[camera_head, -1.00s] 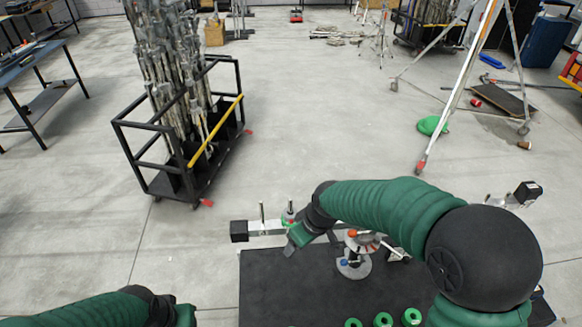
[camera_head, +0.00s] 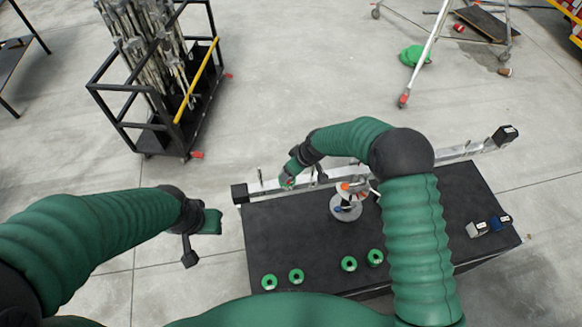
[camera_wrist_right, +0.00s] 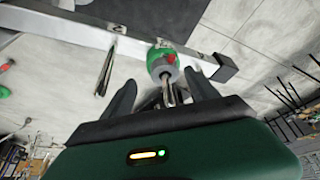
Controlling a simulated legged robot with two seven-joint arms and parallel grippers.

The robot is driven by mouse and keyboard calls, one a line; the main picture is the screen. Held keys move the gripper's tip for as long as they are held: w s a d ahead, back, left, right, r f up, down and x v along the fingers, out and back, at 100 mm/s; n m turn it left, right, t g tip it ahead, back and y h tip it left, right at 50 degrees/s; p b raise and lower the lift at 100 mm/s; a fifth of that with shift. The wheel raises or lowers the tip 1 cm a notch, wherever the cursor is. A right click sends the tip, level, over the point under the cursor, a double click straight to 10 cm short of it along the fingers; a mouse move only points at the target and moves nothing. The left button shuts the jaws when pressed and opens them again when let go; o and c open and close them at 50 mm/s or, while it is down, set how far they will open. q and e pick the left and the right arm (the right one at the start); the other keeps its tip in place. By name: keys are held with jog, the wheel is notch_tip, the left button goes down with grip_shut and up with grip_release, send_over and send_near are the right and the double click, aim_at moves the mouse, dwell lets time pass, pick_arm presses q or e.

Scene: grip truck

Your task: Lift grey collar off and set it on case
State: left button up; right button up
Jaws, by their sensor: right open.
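In the right wrist view a grey collar (camera_wrist_right: 161,67) sits around a peg, against a green collar (camera_wrist_right: 157,52) with a red patch. The peg stands on a long silver bar. My right gripper (camera_wrist_right: 161,82) is open, its two dark fingers on either side of the peg's free end, close to the grey collar. In the head view my right gripper (camera_head: 291,172) hides most of that peg. The black case top (camera_head: 300,225) lies in front of the bar. My left gripper (camera_head: 200,240) hangs left of the case, away from it; its jaw gap is unclear.
Several green rings (camera_head: 296,276) lie along the case's near edge. A round silver stand (camera_head: 346,208) with orange and blue parts is mid-case. Small grey and blue blocks (camera_head: 476,229) sit at its right. A black cart (camera_head: 150,138) stands behind left.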

jog(key=shift+w+a+f, duration=0.2)
jog(key=shift+a+f, duration=0.25)
jog(key=shift+f, duration=0.1)
jog(key=shift+w+a+f, duration=0.15)
jog(key=shift+a+f, duration=0.3)
jog(key=shift+f, duration=0.1)
jog(key=shift+a+f+p, duration=0.25)
jog(key=shift+p, duration=0.05)
jog(key=shift+a, duration=0.15)
jog(key=shift+s, duration=0.1)
jog(key=shift+d, duration=0.5)
jog(key=c, duration=0.5)
jog(key=shift+d, duration=0.2)
jog(key=c, duration=0.5)
jog(key=shift+c, duration=1.1)
jog(key=o, duration=0.6)
jog(key=shift+a, duration=0.5)
jog(key=c, duration=0.4)
pick_arm(q)
jog(key=shift+a+r, duration=0.45)
jog(key=shift+a, duration=0.25)
pick_arm(e)
jog(key=shift+c, duration=0.2)
pick_arm(q)
jog(key=shift+d, duration=0.2)
pick_arm(e)
jog(key=shift+d, duration=0.2)
